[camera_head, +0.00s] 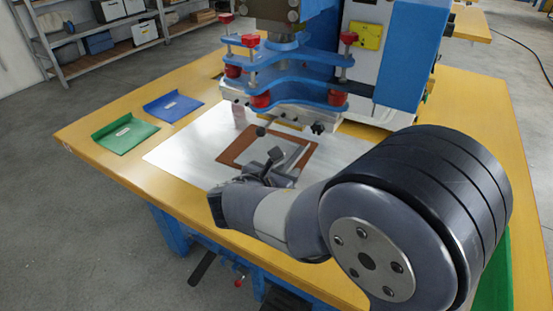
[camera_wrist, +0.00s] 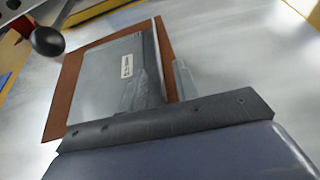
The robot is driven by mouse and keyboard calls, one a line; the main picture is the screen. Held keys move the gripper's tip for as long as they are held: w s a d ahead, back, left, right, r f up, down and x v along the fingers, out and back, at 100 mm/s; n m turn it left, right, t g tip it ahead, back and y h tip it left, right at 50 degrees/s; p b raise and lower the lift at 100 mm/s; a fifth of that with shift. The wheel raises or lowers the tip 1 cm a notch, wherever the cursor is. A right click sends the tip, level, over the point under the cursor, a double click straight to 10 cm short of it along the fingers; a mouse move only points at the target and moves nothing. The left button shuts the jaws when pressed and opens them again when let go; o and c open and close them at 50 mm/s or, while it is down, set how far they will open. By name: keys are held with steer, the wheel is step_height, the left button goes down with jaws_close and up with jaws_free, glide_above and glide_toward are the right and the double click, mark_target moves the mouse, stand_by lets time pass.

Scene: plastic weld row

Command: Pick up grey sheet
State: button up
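The grey sheet (camera_wrist: 108,82) lies over the brown frame (camera_wrist: 58,98) in the wrist view, with a small white label on its face. In the head view the brown frame (camera_head: 230,155) lies on the bright metal plate below the press, and my arm covers much of that spot. My gripper (camera_head: 268,164) is low over the frame. In the wrist view its fingers (camera_wrist: 168,88) stand apart at the sheet's right edge, with brown showing between them. Whether a finger touches the sheet is not clear.
The blue press head (camera_head: 295,85) with red knobs hangs close behind my gripper. A green sheet (camera_head: 125,135) and a blue sheet (camera_head: 172,106) lie at the left of the yellow table (camera_head: 90,127). The metal plate (camera_head: 180,155) is clear to the left. Shelves (camera_head: 115,45) stand behind.

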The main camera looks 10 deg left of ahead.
steer(key=shift+w+d+f, duration=0.1)
steer(key=shift+w, duration=0.2)
steer(key=shift+c, duration=0.4)
jaws_close()
